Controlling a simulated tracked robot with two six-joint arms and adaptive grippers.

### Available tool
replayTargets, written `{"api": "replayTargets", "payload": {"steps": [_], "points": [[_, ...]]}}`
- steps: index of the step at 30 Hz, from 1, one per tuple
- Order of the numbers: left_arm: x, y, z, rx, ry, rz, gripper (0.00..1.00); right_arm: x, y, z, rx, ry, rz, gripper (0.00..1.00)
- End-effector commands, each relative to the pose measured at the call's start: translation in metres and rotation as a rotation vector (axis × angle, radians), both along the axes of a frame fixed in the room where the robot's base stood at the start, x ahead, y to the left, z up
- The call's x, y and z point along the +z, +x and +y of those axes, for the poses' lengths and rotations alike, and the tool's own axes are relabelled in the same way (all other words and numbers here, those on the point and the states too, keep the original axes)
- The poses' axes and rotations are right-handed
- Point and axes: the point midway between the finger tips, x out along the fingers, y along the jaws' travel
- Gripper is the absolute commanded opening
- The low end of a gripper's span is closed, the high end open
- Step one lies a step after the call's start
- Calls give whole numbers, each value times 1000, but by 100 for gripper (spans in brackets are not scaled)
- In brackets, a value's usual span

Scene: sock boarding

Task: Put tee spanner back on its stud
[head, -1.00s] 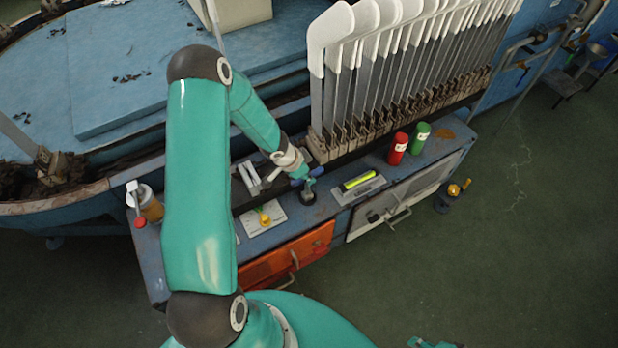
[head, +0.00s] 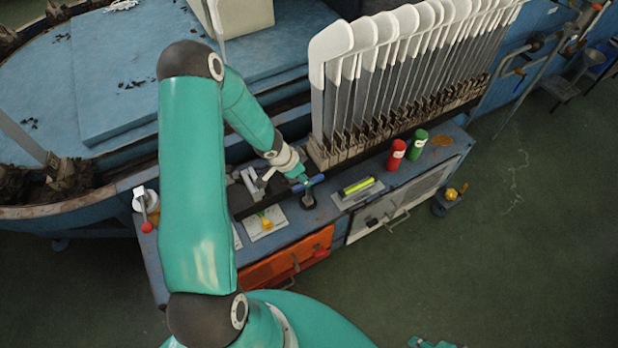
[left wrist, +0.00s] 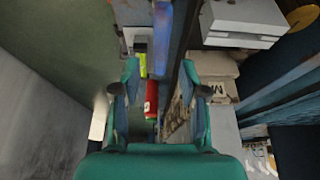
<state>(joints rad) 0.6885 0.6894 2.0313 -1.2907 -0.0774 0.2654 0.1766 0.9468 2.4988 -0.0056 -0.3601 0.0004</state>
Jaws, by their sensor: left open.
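The tee spanner (head: 309,183) has a blue crossbar and stands upright over a small dark base (head: 308,202) on the bench shelf. Its lower end and the stud are too small to make out. My left gripper (head: 300,177) is just behind and left of the crossbar, with its fingers small in the head view. In the left wrist view the two fingers (left wrist: 160,68) are apart, with a blue bar (left wrist: 162,38) showing beyond and between the tips. Nothing is visibly gripped. A teal part of mine (head: 432,343) shows at the bottom edge, mostly cut off.
A yellow-green level (head: 358,186) lies in a tray right of the spanner. Red (head: 396,155) and green (head: 417,145) cans stand farther right. A yellow-handled tool (head: 265,222) sits on a white plate to the left. A row of sock boards (head: 375,100) rises close behind.

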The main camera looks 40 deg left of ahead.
Motion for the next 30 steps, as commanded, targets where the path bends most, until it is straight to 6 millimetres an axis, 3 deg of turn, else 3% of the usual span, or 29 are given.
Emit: {"api": "replayTargets", "payload": {"steps": [1,9,17,20,23,26,30], "points": [[20,-5,2,3,0,0,43,17,0,0,0,0,0,40],[62,-24,7,2,-1,0,43,49,0,0,0,0,0,40],[74,-30,9,1,-1,-1,43,58,0,0,0,0,0,40],[72,-30,0,4,-18,3,43,57,0,0,0,0,0,40],[65,-27,-33,24,-83,20,43,57,0,0,0,0,0,40],[55,-30,-92,66,-189,65,43,57,0,0,0,0,0,40],[41,-55,-183,168,-321,189,43,57,0,0,0,0,0,40]]}}
